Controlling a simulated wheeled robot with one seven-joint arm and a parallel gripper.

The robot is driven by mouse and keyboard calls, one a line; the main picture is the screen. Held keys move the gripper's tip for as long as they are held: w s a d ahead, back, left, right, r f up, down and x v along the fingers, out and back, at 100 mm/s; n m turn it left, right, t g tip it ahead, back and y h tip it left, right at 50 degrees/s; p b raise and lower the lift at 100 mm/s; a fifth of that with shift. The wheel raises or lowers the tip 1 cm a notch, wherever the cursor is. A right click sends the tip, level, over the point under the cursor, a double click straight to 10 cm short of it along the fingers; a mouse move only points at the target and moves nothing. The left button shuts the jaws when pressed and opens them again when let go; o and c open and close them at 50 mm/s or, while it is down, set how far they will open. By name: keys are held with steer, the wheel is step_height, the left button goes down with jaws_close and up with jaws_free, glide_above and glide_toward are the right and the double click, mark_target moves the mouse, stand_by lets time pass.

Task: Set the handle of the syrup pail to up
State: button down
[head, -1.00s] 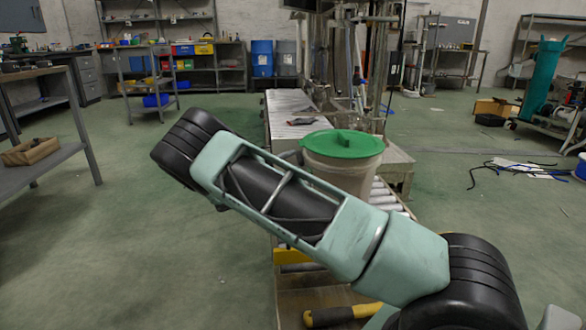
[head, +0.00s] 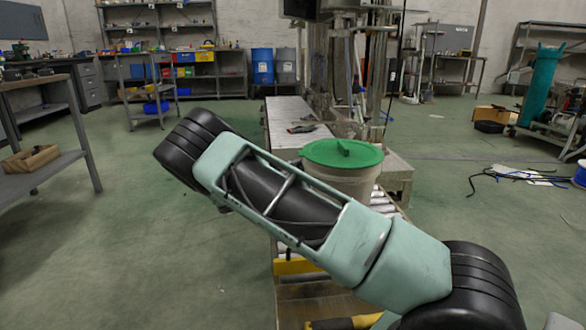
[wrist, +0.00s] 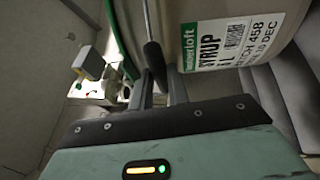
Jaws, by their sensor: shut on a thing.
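The syrup pail is a beige bucket (head: 340,180) with a green lid (head: 340,153). It stands on a roller conveyor, its lower part hidden behind my arm. In the wrist view the pail (wrist: 220,15) fills the top, with a white and green SYRUP label (wrist: 218,48). Its handle is a thin wire with a dark grip (wrist: 153,57), seen close against the pail's side. My gripper (wrist: 161,82) is shut on the handle's grip, beside the pail wall. The head view does not show the fingers, and the handle's angle is unclear there.
A metal frame (head: 375,70) stands just behind the pail. A workbench (head: 45,160) is at left. The green floor between is clear.

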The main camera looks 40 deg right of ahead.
steer(key=shift+r+y+p, duration=0.4)
steer(key=shift+r+p, duration=0.2)
steer(key=shift+r, duration=0.05)
steer(key=c, duration=1.3)
jaws_free()
steer(key=p+v, duration=0.5)
steer(key=v, duration=1.2)
steer(key=shift+w+a+f, duration=0.1)
steer(key=shift+a, duration=0.1)
